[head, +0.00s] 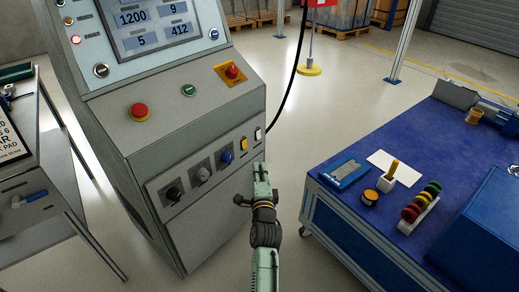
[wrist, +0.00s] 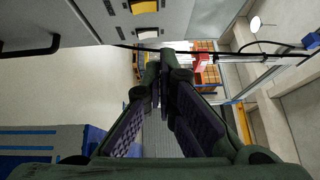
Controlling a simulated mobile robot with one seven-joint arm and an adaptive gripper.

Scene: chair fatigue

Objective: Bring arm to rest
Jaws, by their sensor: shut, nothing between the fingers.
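My gripper (head: 262,172) is in front of the lower right edge of the grey control console (head: 150,150), below its white rocker switch. In the head view it appears close to the console front, but I cannot tell the exact gap. In the wrist view my gripper (wrist: 160,85) has its fingers converging at the tips, shut and empty. The arm reaches up from the bottom of the head view, extended forward.
A blue workbench (head: 330,215) stands to the right with a tray, a card and coloured rolls on it. A table (head: 45,200) stands at left. A black cable (head: 291,85) hangs beside the console. Floor between console and workbench is clear.

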